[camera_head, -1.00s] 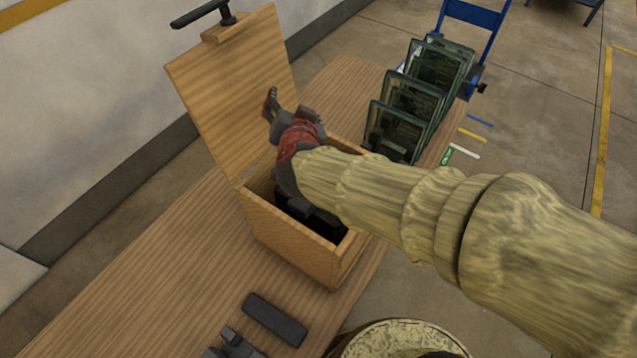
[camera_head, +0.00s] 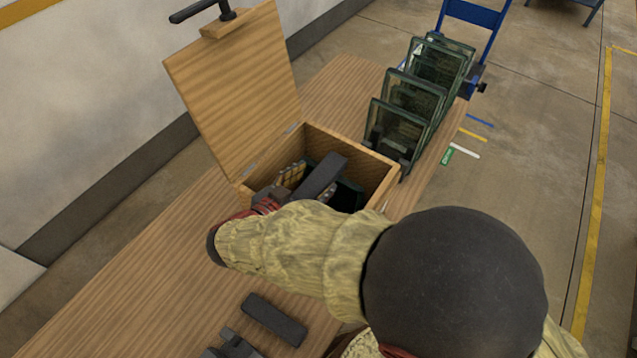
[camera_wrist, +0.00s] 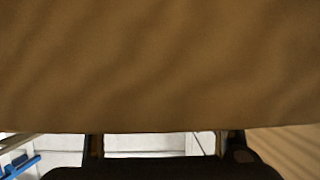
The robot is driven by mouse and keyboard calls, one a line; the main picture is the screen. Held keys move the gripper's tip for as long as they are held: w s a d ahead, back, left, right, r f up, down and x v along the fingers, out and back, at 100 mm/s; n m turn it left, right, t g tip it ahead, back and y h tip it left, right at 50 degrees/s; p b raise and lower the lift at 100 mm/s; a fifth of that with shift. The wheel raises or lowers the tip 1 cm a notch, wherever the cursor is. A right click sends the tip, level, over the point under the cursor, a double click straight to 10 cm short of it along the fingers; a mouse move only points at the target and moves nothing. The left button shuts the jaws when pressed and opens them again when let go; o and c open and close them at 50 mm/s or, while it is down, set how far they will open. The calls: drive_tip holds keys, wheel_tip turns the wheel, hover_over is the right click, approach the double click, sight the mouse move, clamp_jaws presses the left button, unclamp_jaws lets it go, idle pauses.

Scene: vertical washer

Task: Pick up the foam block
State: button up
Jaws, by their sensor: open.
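Two dark grey blocks show in the head view, and I cannot tell which is the foam block. One long block (camera_head: 322,176) lies tilted inside the open wooden box. The other block (camera_head: 274,319) lies flat on the table in front of the box. My gripper (camera_head: 273,196) is at the box's near left wall, partly hidden by my own arm. In the wrist view my gripper (camera_wrist: 158,146) has its dark fingers wide apart, with nothing seen between them. A brown wood-like surface fills most of that view, very close.
The wooden box (camera_head: 378,165) has its lid (camera_head: 236,85) raised at the left. A yellowish gridded item (camera_head: 291,175) is inside it. Framed panes (camera_head: 397,130) stand behind at the right. A grey clamp-like part (camera_head: 232,346) lies by the table block. The table's left (camera_head: 130,280) is clear.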

sight(321, 175)
drive_tip(key=x, duration=0.2)
drive_tip(key=shift+w+d+b, duration=0.2)
drive_tip(key=shift+d+b, duration=0.1)
drive_tip(key=shift+d, duration=0.1)
drive_tip(key=shift+w+d+f, duration=0.15)
drive_tip(key=shift+w+f, duration=0.05)
drive_tip(key=shift+w, duration=0.2)
drive_tip(key=shift+c, duration=1)
drive_tip(key=c, duration=0.7)
drive_tip(key=shift+r, duration=0.15)
drive_tip(key=shift+c, duration=0.6)
